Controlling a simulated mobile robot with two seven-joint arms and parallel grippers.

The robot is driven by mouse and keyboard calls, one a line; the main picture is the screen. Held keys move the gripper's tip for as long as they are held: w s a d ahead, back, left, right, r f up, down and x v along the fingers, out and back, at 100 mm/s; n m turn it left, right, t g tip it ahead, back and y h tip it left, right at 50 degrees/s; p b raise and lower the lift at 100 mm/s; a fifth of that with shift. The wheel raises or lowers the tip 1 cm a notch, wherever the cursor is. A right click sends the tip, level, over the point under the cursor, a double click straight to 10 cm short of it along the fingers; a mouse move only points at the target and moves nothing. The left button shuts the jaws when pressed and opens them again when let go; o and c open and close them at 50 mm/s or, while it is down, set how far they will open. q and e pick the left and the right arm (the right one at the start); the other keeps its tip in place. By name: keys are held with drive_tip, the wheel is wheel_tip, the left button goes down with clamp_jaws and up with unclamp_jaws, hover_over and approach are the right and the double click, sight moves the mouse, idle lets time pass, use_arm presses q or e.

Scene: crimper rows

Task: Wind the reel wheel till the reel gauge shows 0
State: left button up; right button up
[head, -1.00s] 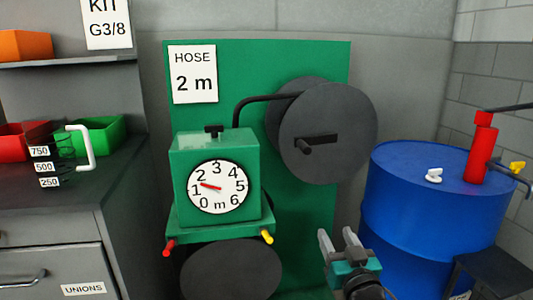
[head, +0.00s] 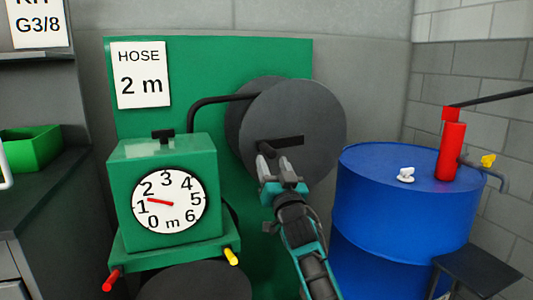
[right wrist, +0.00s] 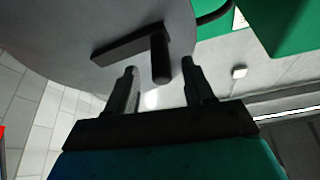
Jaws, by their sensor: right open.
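The reel wheel (head: 315,115) is a dark grey disc on the green panel. Its crank arm (head: 288,141) lies nearly level, with a black handle peg (head: 263,149) at its left end; the peg also shows in the right wrist view (right wrist: 160,58). The reel gauge (head: 170,220) is a white dial on a green box, its red needle between 1 and 2. My right gripper (head: 273,164) is open and empty at the peg. In the right wrist view the peg appears between the fingertips, without visible contact. My left gripper is out of view.
A blue drum (head: 385,205) with a red cylinder (head: 451,150) stands to the right of the reel. A sign (head: 140,75) reads "HOSE 2 m". Red (head: 112,280) and yellow (head: 231,257) handles stick out below the gauge. A green bin (head: 32,150) sits at left.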

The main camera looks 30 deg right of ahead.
sight(264, 142)
drive_tip(key=x, duration=0.6)
drive_tip(key=shift+f, duration=0.1)
clamp_jaws()
idle(0.4)
